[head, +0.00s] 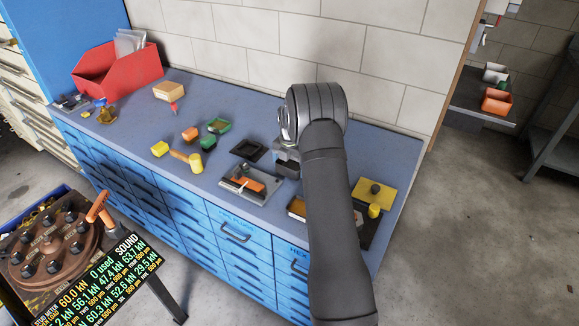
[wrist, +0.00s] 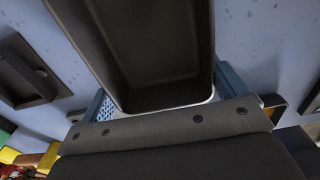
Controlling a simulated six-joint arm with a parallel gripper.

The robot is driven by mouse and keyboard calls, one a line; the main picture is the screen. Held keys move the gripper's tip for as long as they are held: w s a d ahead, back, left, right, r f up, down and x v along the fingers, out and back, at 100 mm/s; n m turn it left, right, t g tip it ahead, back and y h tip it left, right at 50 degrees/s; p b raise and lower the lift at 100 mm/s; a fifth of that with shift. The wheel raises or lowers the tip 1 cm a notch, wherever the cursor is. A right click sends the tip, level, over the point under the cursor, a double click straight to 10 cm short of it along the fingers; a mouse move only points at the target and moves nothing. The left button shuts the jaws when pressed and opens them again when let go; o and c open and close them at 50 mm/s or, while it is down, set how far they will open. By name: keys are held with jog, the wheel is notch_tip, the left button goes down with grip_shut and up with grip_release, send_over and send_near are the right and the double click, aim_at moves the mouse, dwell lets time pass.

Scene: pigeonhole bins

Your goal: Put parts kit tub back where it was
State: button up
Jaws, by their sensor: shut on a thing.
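The parts kit tub seems to be the dark grey, open-topped tub (wrist: 165,85) that fills the upper middle of the wrist view. It looks empty inside. My gripper (wrist: 163,98) is shut on it, with a blue textured finger on each side. In the head view the tub (head: 287,163) shows as a grey shape just left of my arm, over the blue bench top, and my gripper (head: 284,140) is mostly hidden by my own wrist. I cannot tell whether the tub touches the bench.
A black square tray (head: 248,149) and a grey fixture (head: 241,185) with an orange part lie left of the tub. A yellow block (head: 373,192) lies right of my arm. A red bin (head: 117,76) stands far left.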

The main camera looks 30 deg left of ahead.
jog(key=shift+f, duration=0.15)
jog(key=o, duration=1)
notch_tip(320, 180, up, 12)
